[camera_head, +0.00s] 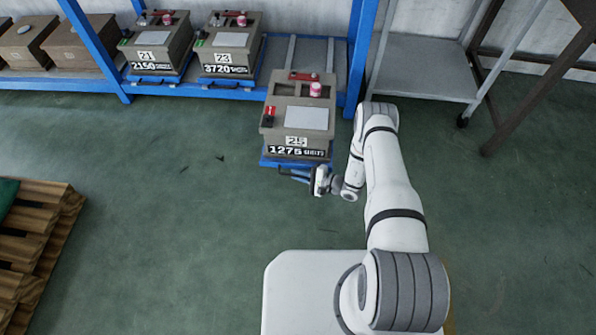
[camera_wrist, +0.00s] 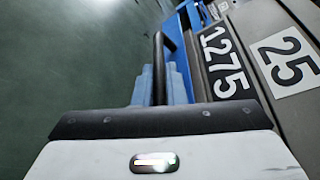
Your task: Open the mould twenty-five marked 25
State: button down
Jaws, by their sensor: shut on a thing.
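The mould marked 25 (camera_head: 298,117) is a grey-brown block with a red part and a red-and-white cap on top, and 1275 on its front. It sits on a blue tray (camera_head: 267,161), out in front of the blue rack. In the wrist view the mould (camera_wrist: 285,62) fills the right side, its 25 and 1275 labels tilted. My gripper (camera_head: 294,175) is at the tray's front, low beside the mould. In the wrist view my gripper (camera_wrist: 159,88) is shut on the tray's black handle (camera_wrist: 159,55), with a blue finger on each side. The fingertips' contact is partly hidden.
Moulds 21 (camera_head: 155,45) and 23 (camera_head: 229,45) stand on the rack's blue shelf at left. Bare rails (camera_head: 310,52) lie behind mould 25. A grey cart (camera_head: 425,68) stands at right, a wooden pallet (camera_head: 40,235) at lower left. Green floor between is clear.

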jog(key=shift+s+a, duration=0.1)
jog(key=shift+s, duration=0.15)
jog(key=c, duration=1.5)
grip_release()
jog(key=shift+w, duration=0.1)
jog(key=shift+d+r, duration=0.1)
jog(key=shift+d, duration=0.25)
jog(key=p+v, duration=0.2)
jog(key=v, duration=0.5)
jog(key=shift+d, duration=0.1)
